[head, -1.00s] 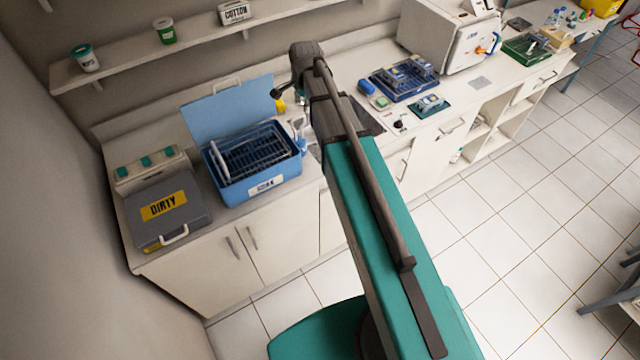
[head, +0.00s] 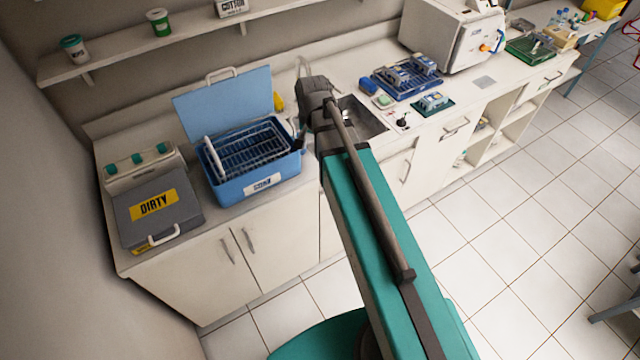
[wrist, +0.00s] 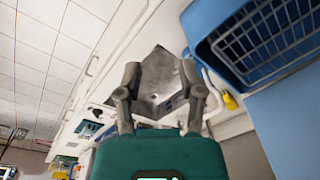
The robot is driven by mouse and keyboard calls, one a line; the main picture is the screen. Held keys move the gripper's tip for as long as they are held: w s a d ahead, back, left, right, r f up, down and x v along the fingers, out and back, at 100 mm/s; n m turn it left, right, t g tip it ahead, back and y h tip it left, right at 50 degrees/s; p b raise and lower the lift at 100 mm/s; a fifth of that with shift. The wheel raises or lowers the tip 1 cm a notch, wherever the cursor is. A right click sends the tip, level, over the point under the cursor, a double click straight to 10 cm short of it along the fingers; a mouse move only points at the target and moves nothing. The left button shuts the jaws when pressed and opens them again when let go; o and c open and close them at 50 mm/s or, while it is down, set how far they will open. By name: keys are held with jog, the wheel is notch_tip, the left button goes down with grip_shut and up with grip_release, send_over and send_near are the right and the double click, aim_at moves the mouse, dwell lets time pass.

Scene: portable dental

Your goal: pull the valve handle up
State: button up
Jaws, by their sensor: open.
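My gripper (wrist: 160,70) is open in the wrist view, its two grey fingers spread over the grey sink basin (wrist: 158,88). I see nothing held between them. In the head view the basin (head: 362,118) is partly hidden by my arm. A thin white curved tap (head: 303,66) rises behind my wrist. In the wrist view a white pipe-like part (wrist: 213,82) lies just right of the right finger, apart from it as far as I can tell. I cannot make out a valve handle for certain; my wrist hides part of that area.
A blue tub (head: 252,180) with a rack and raised lid stands left of the sink, close to my gripper. A yellow bottle (wrist: 230,102) stands near it. A grey DIRTY box (head: 158,212) is further left. Blue trays (head: 407,84) and a white sterilizer (head: 455,38) are right.

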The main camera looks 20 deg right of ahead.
jog(key=s+f+n+g+b, duration=0.1)
jog(key=s+f+n+b, duration=0.4)
jog(key=s, duration=0.4)
jog(key=shift+s+f+n+b, duration=0.3)
jog(key=shift+s+f+n, duration=0.05)
jog(key=shift+f+n, duration=0.25)
jog(key=shift+a, duration=0.1)
jog(key=shift+c, duration=0.3)
jog(key=shift+c, duration=1)
jog(key=shift+w+r, duration=0.15)
jog(key=shift+w, duration=0.2)
jog(key=shift+c, duration=1.2)
jog(key=w+r+n+p, duration=0.1)
jog(key=w+r+p, duration=0.2)
jog(key=w, duration=0.6)
jog(key=w+r+n+p, duration=0.1)
jog(key=w+r+p, duration=0.3)
jog(key=w, duration=0.6)
jog(key=w+a+r+n+t+p, duration=0.1)
jog(key=w+r+p, duration=0.2)
jog(key=w, duration=0.7)
jog(key=shift+w+r+p, duration=0.2)
jog(key=shift+w+p, duration=0.05)
jog(key=shift+p, duration=0.1)
grip_shut()
